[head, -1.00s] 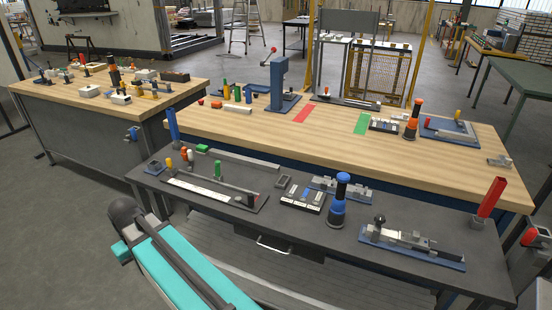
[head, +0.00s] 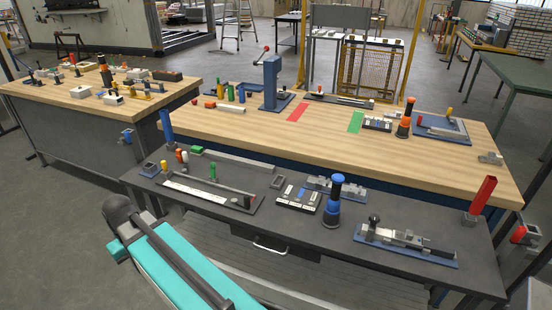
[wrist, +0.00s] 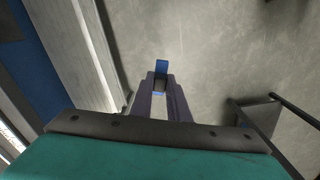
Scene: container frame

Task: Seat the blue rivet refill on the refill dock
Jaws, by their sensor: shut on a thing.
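My gripper (wrist: 160,85) shows in the wrist view, its dark fingers shut on a small blue piece, which appears to be the blue rivet refill (wrist: 161,67). The piece sticks out past the fingertips over grey floor; its lower part is hidden between the fingers. The gripper and the piece do not show in the head view, only my teal arm at the bottom. I cannot tell for sure which fixture is the refill dock. A blue-capped black tool (head: 335,203) stands upright on the dark near bench (head: 235,222).
The near bench also carries a tall blue post (head: 166,125), a tray with a white strip (head: 205,194), a blue-based fixture (head: 405,246) and a red upright channel (head: 484,194). A wooden bench (head: 260,125) stands behind. Grey floor is open at left.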

